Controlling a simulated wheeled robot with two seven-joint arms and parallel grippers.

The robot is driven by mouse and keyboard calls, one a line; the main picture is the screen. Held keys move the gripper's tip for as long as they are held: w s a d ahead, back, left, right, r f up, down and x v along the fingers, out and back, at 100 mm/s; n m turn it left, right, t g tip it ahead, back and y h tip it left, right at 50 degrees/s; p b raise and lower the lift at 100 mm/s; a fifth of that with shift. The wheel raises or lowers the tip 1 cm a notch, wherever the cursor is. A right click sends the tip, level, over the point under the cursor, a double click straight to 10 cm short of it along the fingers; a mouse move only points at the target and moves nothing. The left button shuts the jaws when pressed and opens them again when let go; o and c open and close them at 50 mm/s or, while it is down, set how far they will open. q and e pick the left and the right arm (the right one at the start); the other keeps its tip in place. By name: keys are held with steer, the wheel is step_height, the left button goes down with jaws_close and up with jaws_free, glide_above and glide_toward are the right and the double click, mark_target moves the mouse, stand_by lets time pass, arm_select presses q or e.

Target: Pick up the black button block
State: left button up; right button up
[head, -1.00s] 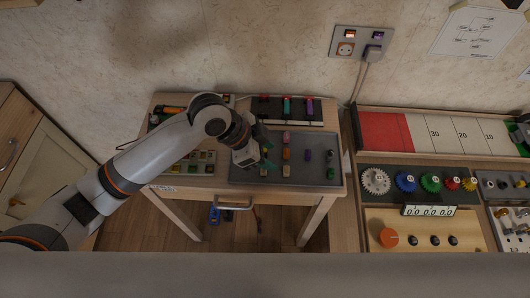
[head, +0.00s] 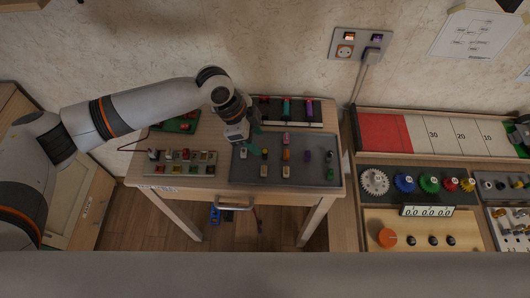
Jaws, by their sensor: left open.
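My left gripper (head: 252,139) hangs over the back left part of the grey tray (head: 236,171) on the small wooden table. Its fingers are partly hidden by its own body; it looks open, with no block visible in it. Several small blocks stand on the tray: a pink one (head: 285,138), an orange one (head: 286,155), a purple one (head: 308,156), a green one (head: 330,174) and wooden-coloured ones (head: 286,171). A small dark-and-grey block (head: 329,157) stands at the right. I cannot tell for sure which is the black button block. My right gripper is not in view.
A panel with coloured switches (head: 181,163) lies left of the tray, and a green board (head: 182,124) behind it. A rack with coloured handles (head: 287,109) stands at the tray's back. A workbench (head: 425,226) with gears and knobs stands at the right.

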mark_target(264, 151)
arm_select(q)
steer(key=x, duration=0.3)
steer(key=p+x, duration=0.1)
steer(key=shift+s+f, duration=0.2)
steer(key=shift+s, duration=0.05)
steer(key=shift+d+f, duration=0.15)
steer(key=shift+f, duration=0.25)
